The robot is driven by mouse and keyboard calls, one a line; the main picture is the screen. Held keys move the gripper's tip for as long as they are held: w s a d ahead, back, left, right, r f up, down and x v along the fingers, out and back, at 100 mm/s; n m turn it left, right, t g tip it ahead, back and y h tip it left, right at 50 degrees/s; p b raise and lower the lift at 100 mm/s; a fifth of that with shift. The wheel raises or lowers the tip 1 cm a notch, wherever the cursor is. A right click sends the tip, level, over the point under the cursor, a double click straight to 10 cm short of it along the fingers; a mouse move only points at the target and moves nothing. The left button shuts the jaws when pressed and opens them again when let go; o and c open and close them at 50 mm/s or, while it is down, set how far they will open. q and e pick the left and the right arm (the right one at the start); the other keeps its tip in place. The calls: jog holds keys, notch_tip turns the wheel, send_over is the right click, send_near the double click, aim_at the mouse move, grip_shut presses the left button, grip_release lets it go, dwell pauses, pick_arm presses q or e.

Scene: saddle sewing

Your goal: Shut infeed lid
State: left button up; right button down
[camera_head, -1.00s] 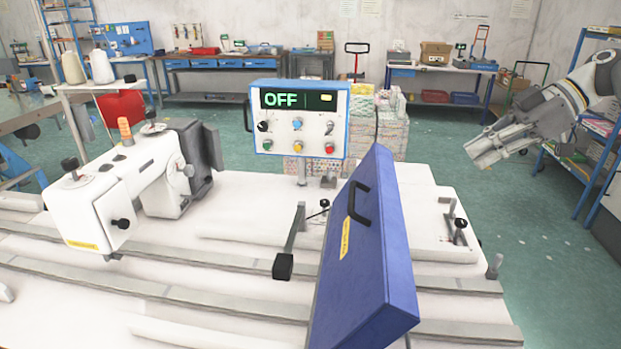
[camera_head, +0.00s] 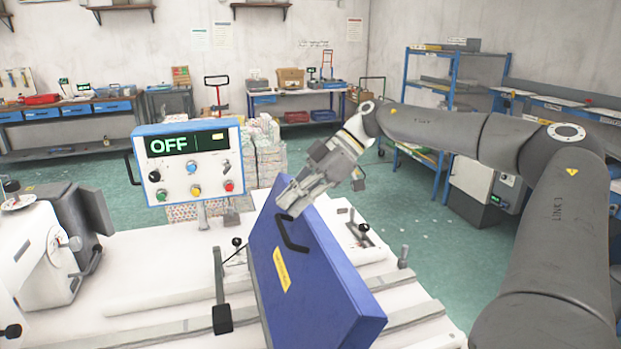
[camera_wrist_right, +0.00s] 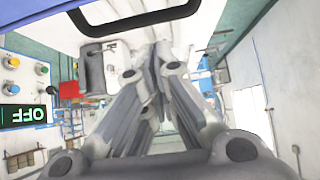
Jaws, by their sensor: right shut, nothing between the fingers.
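The infeed lid is a blue panel (camera_head: 315,285) with a black handle (camera_head: 291,234) and a yellow label. It stands raised and tilted over the white table in the head view. My right gripper (camera_head: 287,207) is at the lid's upper edge, close to the handle; I cannot tell whether it touches. Its fingers (camera_wrist_right: 160,95) are shut with nothing between them in the right wrist view. There the blue lid edge (camera_wrist_right: 50,18) and its black handle (camera_wrist_right: 135,18) cross the top. My left gripper is not in view.
A control box (camera_head: 190,160) reading OFF stands left of the lid. A white sewing machine (camera_head: 35,255) is at the far left. Metal rails run along the white table (camera_head: 130,250). Open green floor (camera_head: 400,240) lies to the right of the table.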

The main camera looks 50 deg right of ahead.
aim_at(306, 230)
jog(key=shift+x, duration=1)
jog(key=s+d+p, duration=0.1)
jog(key=d+f+p, duration=0.1)
jog(key=d, duration=0.1)
jog(key=shift+s+f, duration=0.2)
jog(key=shift+s, duration=0.15)
jog(key=shift+s+d+f, duration=0.1)
jog(key=shift+d, duration=0.05)
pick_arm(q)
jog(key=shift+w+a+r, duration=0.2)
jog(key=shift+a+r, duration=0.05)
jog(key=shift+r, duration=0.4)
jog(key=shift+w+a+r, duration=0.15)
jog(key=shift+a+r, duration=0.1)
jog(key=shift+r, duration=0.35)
pick_arm(e)
jog(key=shift+f, duration=0.1)
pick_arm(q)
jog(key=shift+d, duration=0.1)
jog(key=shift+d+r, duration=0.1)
